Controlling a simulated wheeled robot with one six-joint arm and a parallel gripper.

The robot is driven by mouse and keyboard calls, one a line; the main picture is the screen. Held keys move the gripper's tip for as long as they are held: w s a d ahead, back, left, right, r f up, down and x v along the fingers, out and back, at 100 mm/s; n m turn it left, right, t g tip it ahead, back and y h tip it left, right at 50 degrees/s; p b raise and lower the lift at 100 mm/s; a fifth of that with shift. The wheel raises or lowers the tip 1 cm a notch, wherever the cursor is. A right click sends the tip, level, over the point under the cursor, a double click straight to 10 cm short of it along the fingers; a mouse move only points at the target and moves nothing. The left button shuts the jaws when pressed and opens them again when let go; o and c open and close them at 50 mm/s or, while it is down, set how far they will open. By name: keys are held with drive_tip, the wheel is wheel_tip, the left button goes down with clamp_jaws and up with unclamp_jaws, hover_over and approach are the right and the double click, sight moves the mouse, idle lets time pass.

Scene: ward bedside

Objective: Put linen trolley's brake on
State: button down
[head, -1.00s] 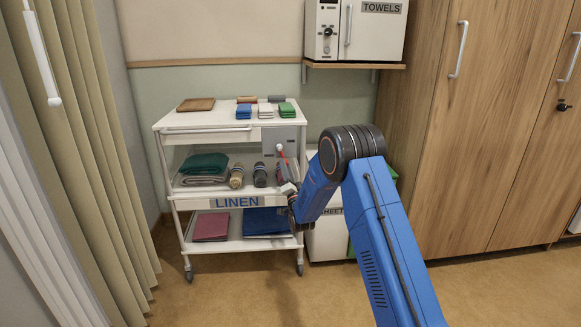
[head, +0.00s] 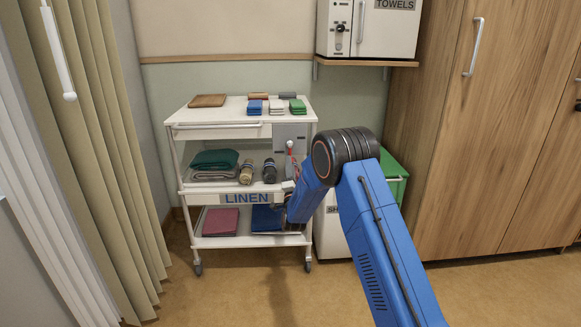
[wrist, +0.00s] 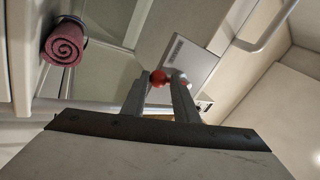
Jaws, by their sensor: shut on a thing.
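The white linen trolley (head: 190,132) stands against the wall, with a LINEN label (head: 247,198) on its front. A grey plate (head: 282,132) at its upper right carries a brake lever with a red part (head: 290,151), which points down from a pale pivot. In the wrist view the grey plate (wrist: 186,56) is behind my fingers. My gripper (wrist: 159,84) is shut on the lever's red knob (wrist: 157,78), between its fingertips. In the head view my blue arm hides the trolley's right side, and the lower end of the lever is not clear.
Folded cloths (head: 276,107) and a wooden tray (head: 208,100) lie on the trolley top. Rolled linen (head: 246,172) sits on the middle shelf. A green-topped bin (head: 393,172) stands to the right, partly behind my arm. Floor is clear in front.

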drive_tip(key=shift+w+r, duration=0.15)
drive_tip(key=c, duration=1.4)
unclamp_jaws()
drive_tip(key=shift+w, duration=0.1)
drive_tip(key=shift+c, duration=0.2)
drive_tip(key=v, duration=1.7)
drive_tip(key=shift+f, duration=0.25)
drive_tip(key=shift+r, duration=0.1)
